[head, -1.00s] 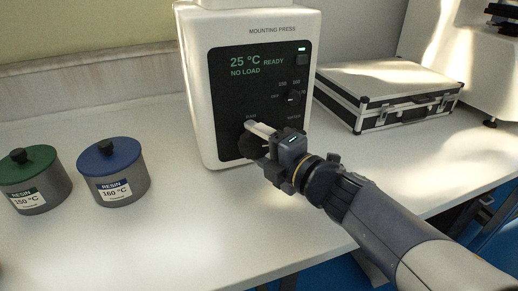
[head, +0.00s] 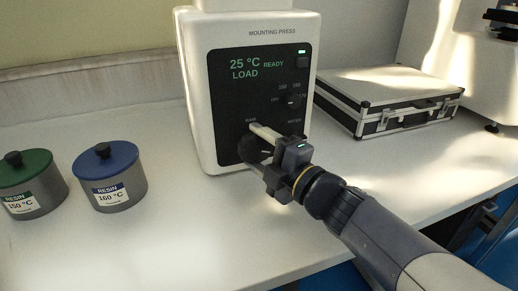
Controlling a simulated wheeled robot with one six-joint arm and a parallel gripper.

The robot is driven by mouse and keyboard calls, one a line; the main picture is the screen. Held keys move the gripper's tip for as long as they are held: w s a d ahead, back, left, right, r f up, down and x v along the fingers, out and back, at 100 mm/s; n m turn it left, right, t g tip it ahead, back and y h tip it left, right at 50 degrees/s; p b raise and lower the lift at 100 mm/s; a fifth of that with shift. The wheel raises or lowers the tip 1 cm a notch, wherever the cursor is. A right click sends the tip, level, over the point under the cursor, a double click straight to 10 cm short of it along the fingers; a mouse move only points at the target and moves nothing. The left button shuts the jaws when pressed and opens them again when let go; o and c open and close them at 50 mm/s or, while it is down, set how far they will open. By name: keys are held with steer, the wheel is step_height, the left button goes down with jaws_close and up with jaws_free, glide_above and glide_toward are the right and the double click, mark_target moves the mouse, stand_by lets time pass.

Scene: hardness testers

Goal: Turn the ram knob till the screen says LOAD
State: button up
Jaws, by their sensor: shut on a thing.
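The white mounting press (head: 197,100) stands on the bench with its black front panel facing me. Its screen (head: 246,69) reads "25 °C READY" and "LOAD" in green. The ram knob (head: 249,149) is a dark round knob low on the panel, under the label RAM, partly hidden behind my gripper. My gripper (head: 259,143) is at the panel with its jaws shut on the ram knob. A smaller temperature knob (head: 293,101) sits higher on the panel, clear of my gripper.
A blue-lidded resin jar (head: 110,180) and a green-lidded resin jar (head: 28,187) stand on the bench to the left. A silver and black case (head: 392,92) lies to the right, with white equipment (head: 447,45) behind it. The bench front is bare.

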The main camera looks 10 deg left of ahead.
steer(key=o, duration=1)
steer(key=shift+c, duration=0.2)
steer(key=shift+d, duration=0.1)
steer(key=p+v, duration=0.2)
steer(key=v, duration=0.7)
steer(key=shift+s+d+p, duration=0.15)
steer(key=shift+d+p, duration=0.05)
steer(key=shift+p, duration=0.15)
steer(key=shift+s+d, duration=0.4)
steer(key=b+x, duration=0.2)
steer(key=x, duration=0.8)
steer(key=shift+w+a+b, duration=0.3)
steer(key=shift+b, duration=0.05)
